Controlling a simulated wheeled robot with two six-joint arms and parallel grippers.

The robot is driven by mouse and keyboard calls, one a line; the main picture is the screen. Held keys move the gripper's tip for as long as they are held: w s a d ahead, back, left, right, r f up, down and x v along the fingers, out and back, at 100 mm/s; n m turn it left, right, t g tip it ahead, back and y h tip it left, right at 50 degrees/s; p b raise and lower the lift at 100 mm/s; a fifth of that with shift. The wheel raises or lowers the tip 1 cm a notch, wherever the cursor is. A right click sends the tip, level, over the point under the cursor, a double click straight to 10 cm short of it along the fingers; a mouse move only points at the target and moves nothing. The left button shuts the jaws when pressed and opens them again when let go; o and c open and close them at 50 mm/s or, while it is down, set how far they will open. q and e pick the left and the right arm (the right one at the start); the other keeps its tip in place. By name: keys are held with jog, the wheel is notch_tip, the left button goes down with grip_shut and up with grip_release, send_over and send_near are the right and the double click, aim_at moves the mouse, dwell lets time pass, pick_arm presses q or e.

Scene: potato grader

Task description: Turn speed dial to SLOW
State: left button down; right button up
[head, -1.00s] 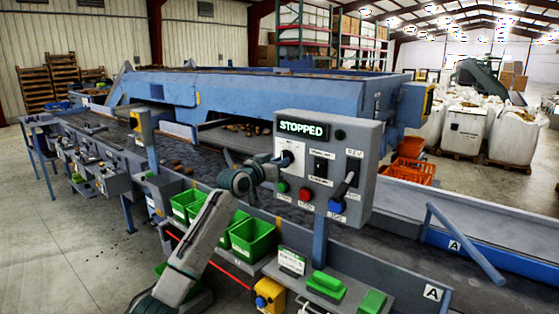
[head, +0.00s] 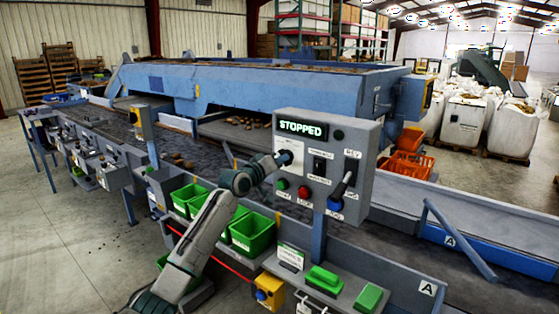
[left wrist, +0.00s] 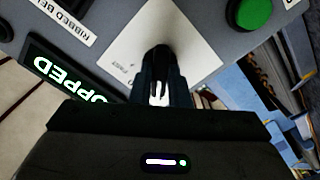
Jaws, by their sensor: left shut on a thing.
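The grey control panel (head: 368,150) stands above the conveyor and its display (head: 303,129) reads STOPPED. My left gripper (head: 283,158) is at the panel's left side, just below the display. In the left wrist view its fingers (left wrist: 160,75) are shut on the dark speed dial (left wrist: 158,56), which sits on a white plate (left wrist: 190,30). The word FAST shows on the plate beside the fingers. The fingers hide most of the dial, so its pointing direction cannot be told. My right gripper is not in view.
Below the dial are a green button (head: 282,184), a red button (head: 305,192) and a blue-based lever (head: 342,190). A black switch (head: 319,166) is right of the dial. Green bins (head: 253,232) and a shelf with green blocks (head: 325,279) lie below.

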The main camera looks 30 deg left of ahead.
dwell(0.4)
pick_arm(q)
jog(key=c, duration=1.4)
grip_release()
jog(key=shift+s+a+b, duration=0.15)
jog(key=shift+s+b, duration=0.6)
jog(key=shift+s, duration=1.05)
jog(key=shift+s+a+b, duration=0.15)
jog(key=shift+s+b, duration=0.55)
jog(key=shift+s, duration=1.1)
jog(key=shift+s+a+b, duration=0.15)
jog(key=shift+s+b, duration=0.6)
jog(key=shift+s, duration=1.05)
